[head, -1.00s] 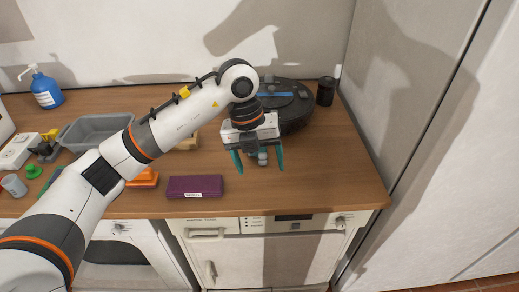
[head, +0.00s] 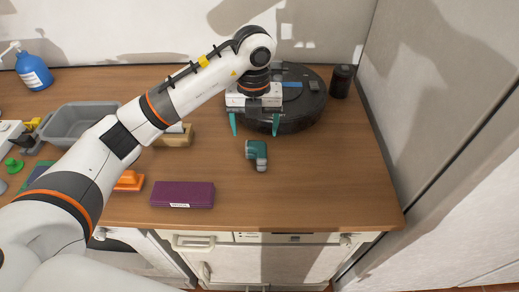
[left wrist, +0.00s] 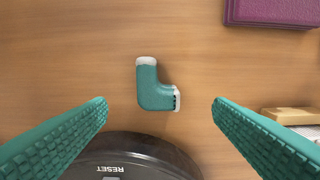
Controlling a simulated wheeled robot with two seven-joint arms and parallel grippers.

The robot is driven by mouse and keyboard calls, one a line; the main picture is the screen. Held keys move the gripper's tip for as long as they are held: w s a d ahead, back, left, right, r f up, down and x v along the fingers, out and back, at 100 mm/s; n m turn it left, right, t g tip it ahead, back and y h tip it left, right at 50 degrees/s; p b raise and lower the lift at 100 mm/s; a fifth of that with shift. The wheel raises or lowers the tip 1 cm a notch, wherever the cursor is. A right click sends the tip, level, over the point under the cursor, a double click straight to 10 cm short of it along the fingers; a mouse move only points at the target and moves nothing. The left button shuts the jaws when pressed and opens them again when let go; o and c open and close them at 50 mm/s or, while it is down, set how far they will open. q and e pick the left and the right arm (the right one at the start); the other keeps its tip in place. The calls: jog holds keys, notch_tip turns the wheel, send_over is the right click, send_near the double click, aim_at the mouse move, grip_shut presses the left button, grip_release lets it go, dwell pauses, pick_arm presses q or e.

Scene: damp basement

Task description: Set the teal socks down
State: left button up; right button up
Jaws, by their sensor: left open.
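The teal socks (head: 257,154) lie on the wooden counter (head: 330,185), apart from other things. In the left wrist view the teal socks (left wrist: 154,88) show as a bent L shape with pale ends, one with dark marks. My left gripper (head: 254,125) is open and empty, behind the socks in the head view, by the front edge of a round black machine. In the left wrist view its teal fingers (left wrist: 160,104) stand wide apart, with the socks beyond the tips and touching neither. My right gripper is not in view.
The round black machine (head: 305,108) stands at the back, with a dark jar (head: 342,80) to its right. A purple box (head: 182,194) lies near the front edge. A grey bin (head: 75,122) and blue bottle (head: 33,68) stand left. The counter right of the socks is clear.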

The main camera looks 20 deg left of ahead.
aim_at(256, 147)
pick_arm(q)
notch_tip(256, 147, down, 3)
jog(key=shift+f, duration=0.15)
notch_tip(256, 147, down, 4)
jog(key=shift+d+p, duration=0.1)
jog(key=shift+p, duration=0.65)
jog(key=shift+f, duration=0.65)
jog(key=c, duration=1)
